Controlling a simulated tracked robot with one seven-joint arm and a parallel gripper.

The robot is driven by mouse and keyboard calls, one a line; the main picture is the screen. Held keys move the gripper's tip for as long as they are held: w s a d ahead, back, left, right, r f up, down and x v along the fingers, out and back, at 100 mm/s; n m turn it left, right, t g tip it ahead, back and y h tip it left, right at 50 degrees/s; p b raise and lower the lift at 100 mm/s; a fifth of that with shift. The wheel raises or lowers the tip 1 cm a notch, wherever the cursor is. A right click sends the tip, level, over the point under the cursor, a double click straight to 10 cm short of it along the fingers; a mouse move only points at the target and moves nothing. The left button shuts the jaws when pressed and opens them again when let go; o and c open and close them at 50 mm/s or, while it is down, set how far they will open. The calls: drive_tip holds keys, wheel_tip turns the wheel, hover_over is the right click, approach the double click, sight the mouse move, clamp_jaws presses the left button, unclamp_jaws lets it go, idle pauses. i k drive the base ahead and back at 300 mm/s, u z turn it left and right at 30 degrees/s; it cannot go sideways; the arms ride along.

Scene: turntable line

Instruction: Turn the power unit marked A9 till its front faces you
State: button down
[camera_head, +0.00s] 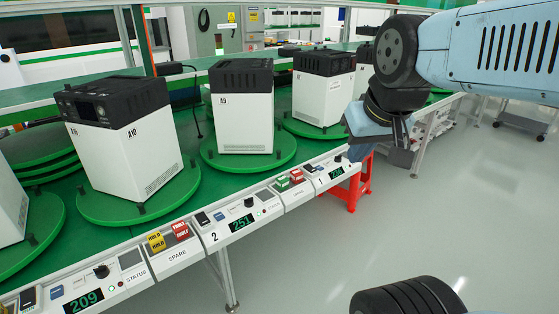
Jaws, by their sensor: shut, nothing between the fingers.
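The power unit marked A9 (242,123) is a white box with a black top. It stands upright on a round green turntable (284,156) in the middle of the picture. A plain white side with the A9 label and a barcode shows towards me; no front panel shows on that side. Below it, the console panel (228,229) numbered 2 has a green display (241,224) reading 251, a round black knob (249,202) and small buttons. My gripper (400,150) is shut, right of the units and above the bench's front edge, touching nothing that I can see.
A power unit marked A10 (130,150) stands on a turntable to the left, another unit (318,95) to the right. Yellow HOLD (156,241) and red (181,230) blocks sit on the SPARE panel. A red stand (355,185) is under the bench.

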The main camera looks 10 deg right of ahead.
sight(285, 145)
drive_tip(key=u, duration=0.15)
drive_tip(key=k, duration=0.2)
drive_tip(key=u, duration=0.2)
drive_tip(key=i, duration=1.45)
drive_tip(key=z, duration=0.05)
